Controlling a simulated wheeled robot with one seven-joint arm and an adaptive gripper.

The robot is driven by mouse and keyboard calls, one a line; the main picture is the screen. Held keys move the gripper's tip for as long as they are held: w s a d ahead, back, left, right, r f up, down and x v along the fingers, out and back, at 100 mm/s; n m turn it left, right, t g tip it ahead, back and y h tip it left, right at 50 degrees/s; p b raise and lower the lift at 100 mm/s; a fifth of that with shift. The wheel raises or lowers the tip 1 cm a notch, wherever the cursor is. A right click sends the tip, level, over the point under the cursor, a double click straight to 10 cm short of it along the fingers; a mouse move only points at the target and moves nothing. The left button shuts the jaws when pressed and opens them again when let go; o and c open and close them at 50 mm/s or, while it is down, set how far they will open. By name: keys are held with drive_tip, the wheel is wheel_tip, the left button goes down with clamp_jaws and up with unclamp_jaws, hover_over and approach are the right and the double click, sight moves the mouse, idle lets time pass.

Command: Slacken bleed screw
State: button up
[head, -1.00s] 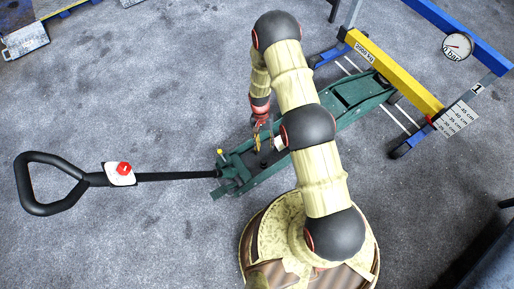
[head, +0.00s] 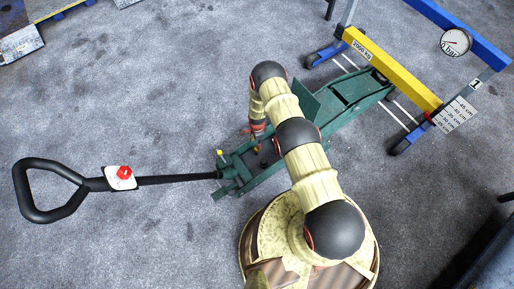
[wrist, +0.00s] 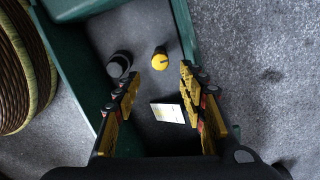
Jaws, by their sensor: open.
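In the wrist view a round yellow knob (wrist: 160,60) with a dark slot or mark stands inside the green jack body; it looks like the bleed screw. A dark grey cylinder (wrist: 119,66) stands to its left. My gripper (wrist: 160,80) is open and empty, its fingers to the left and right of the knob in the picture and apart from it. In the head view my gripper (head: 257,146) points down over the rear part of the green trolley jack (head: 340,104), and my arm hides part of the jack.
The jack's handle (head: 48,190) reaches left, with a red button (head: 124,172) on a white plate. A yellow beam (head: 390,68) and a pressure gauge (head: 455,42) stand at upper right. A white label (wrist: 167,112) lies inside the jack. Green walls enclose the knob.

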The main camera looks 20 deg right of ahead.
drive_tip(key=shift+f, duration=0.45)
wheel_tip(320, 180, down, 7)
drive_tip(key=b, duration=0.3)
drive_tip(key=shift+c, duration=1)
drive_tip(key=c, duration=0.7)
clamp_jaws()
